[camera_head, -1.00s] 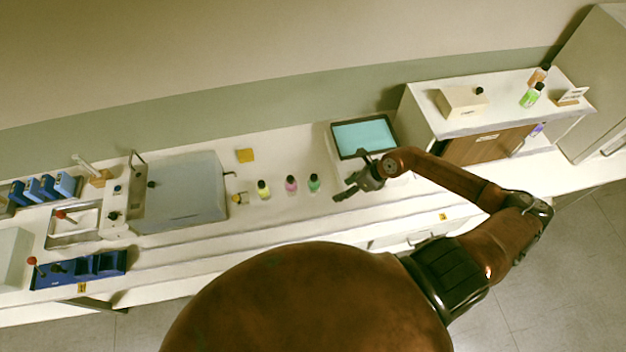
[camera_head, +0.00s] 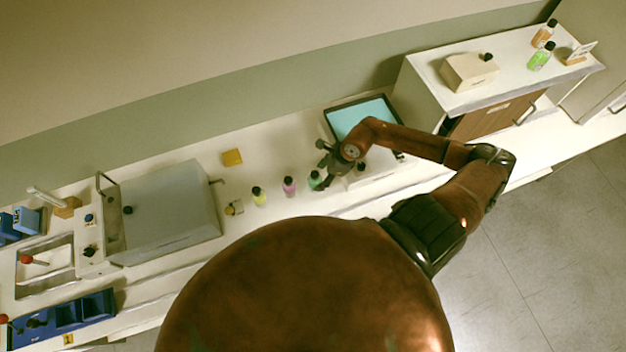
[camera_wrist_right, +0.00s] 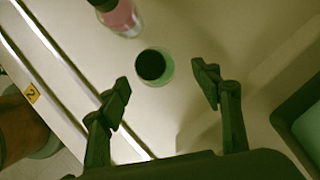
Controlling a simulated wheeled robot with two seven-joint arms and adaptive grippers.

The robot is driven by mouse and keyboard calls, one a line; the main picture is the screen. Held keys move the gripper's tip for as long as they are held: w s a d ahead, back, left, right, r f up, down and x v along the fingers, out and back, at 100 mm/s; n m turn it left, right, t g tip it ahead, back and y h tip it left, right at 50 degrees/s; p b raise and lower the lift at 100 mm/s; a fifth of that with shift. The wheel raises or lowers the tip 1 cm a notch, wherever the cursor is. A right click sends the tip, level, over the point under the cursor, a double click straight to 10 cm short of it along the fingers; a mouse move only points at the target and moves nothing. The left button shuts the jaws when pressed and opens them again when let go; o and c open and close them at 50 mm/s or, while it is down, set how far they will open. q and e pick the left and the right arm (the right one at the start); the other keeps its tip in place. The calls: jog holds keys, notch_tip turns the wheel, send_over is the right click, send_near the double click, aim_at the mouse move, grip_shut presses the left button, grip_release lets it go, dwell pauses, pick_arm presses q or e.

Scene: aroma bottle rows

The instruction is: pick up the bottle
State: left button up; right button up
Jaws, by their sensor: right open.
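Three small dark-capped bottles stand in a row on the white counter: a yellow bottle (camera_head: 259,198), a pink bottle (camera_head: 289,187) and a green bottle (camera_head: 314,181). My right gripper (camera_head: 325,168) is at the green bottle, partly covering it in the head view. In the right wrist view the open fingers (camera_wrist_right: 165,95) point toward the green bottle (camera_wrist_right: 167,68), whose cap is seen from above just ahead of the fingertips, between their lines. The jaws hold nothing. The pink bottle (camera_wrist_right: 121,17) stands beyond it at the top left. My left gripper is not in view.
A tablet-like screen (camera_head: 362,116) lies behind my right gripper. A raised cabinet (camera_head: 430,83) at right holds a beige box (camera_head: 469,72) and more bottles.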

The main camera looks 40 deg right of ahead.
aim_at(315, 181)
jog(key=shift+w+a+f, duration=0.1)
jog(key=shift+a+f, duration=0.1)
jog(key=shift+f, duration=0.2)
jog(key=p+x, duration=0.1)
jog(key=x, duration=0.3)
jog(key=shift+a+f, duration=0.1)
jog(key=shift+a, duration=0.05)
jog(key=shift+w+f, duration=0.1)
jog(key=shift+f, duration=0.1)
jog(key=c, duration=0.7)
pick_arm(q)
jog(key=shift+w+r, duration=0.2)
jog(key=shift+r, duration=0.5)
pick_arm(e)
jog(key=c, duration=0.7)
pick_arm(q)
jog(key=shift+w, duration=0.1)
pick_arm(e)
jog(key=shift+r, duration=0.15)
